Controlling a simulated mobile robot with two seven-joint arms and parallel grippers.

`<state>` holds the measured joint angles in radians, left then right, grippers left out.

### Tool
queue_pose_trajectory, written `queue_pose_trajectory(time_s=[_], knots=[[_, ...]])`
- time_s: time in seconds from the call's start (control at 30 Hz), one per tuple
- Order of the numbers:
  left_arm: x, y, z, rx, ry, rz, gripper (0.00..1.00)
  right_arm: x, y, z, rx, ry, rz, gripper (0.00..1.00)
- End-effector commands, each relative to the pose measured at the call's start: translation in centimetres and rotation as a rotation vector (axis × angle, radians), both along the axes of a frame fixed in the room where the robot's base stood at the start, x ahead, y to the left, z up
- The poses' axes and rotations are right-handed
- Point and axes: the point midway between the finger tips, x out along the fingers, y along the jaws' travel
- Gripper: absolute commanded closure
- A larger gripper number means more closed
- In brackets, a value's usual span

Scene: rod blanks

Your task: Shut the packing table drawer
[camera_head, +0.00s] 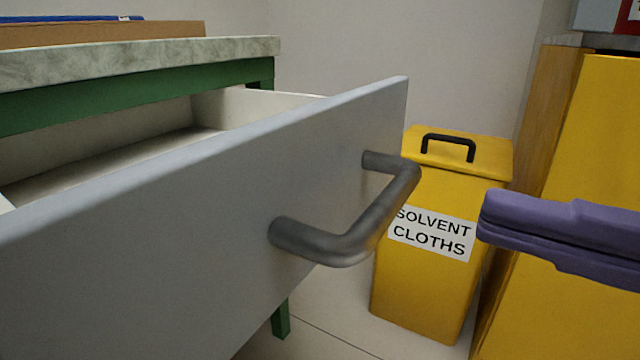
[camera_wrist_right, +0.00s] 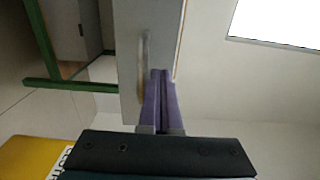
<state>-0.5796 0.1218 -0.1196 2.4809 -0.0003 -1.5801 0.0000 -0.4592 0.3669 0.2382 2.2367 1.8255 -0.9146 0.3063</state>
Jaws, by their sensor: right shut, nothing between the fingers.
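The packing table drawer (camera_head: 200,210) is pulled out, with its pale grey front facing right and its inside showing behind. A grey bar handle (camera_head: 365,225) sticks out from the drawer front. The packing table (camera_head: 130,95) has a green frame and a speckled top. My right gripper (camera_head: 484,218), with purple fingers, is shut and empty, to the right of the handle and apart from it in the head view. In the right wrist view the fingers (camera_wrist_right: 160,75) point toward the drawer front (camera_wrist_right: 130,60), near the handle (camera_wrist_right: 143,65). My left gripper is out of view.
A yellow bin (camera_head: 425,285) labelled "SOLVENT CLOTHS" stands on the floor beyond the handle. A large yellow object (camera_head: 580,180) with a wooden side stands at the right. A brown board or box (camera_head: 100,34) lies on the table top.

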Motion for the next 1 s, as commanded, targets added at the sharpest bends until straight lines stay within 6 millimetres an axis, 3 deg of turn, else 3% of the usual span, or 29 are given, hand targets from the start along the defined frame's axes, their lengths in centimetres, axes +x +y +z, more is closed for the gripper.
queue_pose_trajectory(time_s=[0.3, 0.5, 1.0], knots=[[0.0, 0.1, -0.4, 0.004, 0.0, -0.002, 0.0, 4.0, 5.5, 0.1, 0.003, -0.006, 0.0, 1.0], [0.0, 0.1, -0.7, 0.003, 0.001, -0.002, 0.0, 5.4, 7.5, 0.0, 0.001, -0.002, 0.0, 1.0], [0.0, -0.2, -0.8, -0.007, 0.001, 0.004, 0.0, 5.9, 8.2, 0.0, -0.001, 0.0, 0.001, 1.0]])
